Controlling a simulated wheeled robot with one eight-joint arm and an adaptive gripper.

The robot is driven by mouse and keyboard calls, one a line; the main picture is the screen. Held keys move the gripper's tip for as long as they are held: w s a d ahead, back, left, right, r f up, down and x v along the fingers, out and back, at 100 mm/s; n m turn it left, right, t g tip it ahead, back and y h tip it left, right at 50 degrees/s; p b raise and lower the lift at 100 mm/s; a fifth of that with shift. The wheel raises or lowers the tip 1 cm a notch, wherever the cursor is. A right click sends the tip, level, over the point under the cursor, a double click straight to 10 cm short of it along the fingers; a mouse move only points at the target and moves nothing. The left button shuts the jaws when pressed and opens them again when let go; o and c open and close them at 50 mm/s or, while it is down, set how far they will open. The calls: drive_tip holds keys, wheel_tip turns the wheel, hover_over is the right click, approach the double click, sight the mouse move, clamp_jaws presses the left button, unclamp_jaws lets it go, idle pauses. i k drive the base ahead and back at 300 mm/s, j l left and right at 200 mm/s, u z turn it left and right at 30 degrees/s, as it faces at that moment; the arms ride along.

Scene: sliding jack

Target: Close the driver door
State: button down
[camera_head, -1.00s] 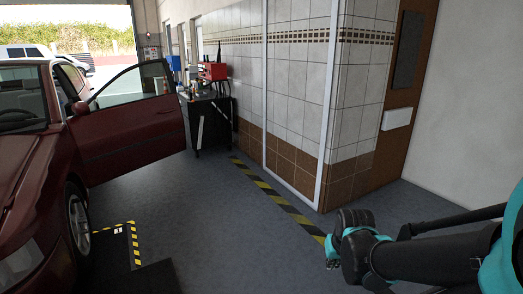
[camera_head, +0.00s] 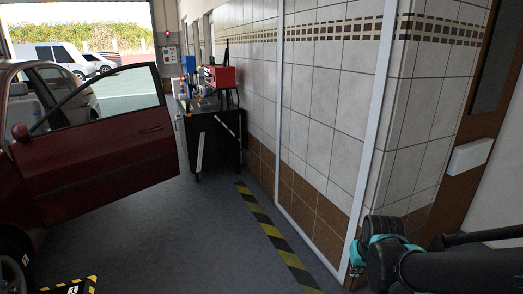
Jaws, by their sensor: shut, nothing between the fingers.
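The dark red car (camera_head: 22,190) stands at the left edge, partly cut off by the frame. Its driver door (camera_head: 105,165) is swung wide open and reaches out to the right of the car body. The door window (camera_head: 110,97) is see-through, and a door handle (camera_head: 152,130) shows near the far edge of the door. Part of my black and teal arm is at the lower right, well apart from the door. My gripper cannot be made out in this view.
A black tool cart (camera_head: 212,140) with a red box (camera_head: 220,76) stands behind the door's far edge. A tiled wall (camera_head: 330,110) runs along the right. A yellow-black floor stripe (camera_head: 270,235) borders it. Grey floor (camera_head: 185,235) between door and stripe is clear.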

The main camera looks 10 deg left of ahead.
sight(71, 172)
drive_tip(key=i+j+u, duration=0.2)
drive_tip(key=i+u, duration=0.2)
drive_tip(key=i, duration=0.25)
drive_tip(key=i+u, duration=0.4)
drive_tip(key=i, duration=0.25)
drive_tip(key=i+l+u, duration=0.2)
drive_tip(key=i+u, duration=0.2)
drive_tip(key=i, duration=0.2)
drive_tip(key=i+u, duration=0.2)
drive_tip(key=i, duration=0.45)
drive_tip(key=i+u, duration=0.2)
drive_tip(key=i, duration=0.45)
drive_tip(key=i+l+u, duration=0.2)
drive_tip(key=i, duration=0.5)
drive_tip(key=i+j+z, duration=0.1)
drive_tip(key=i, duration=0.35)
drive_tip(key=i+j+z, duration=0.1)
drive_tip(key=i, duration=0.3)
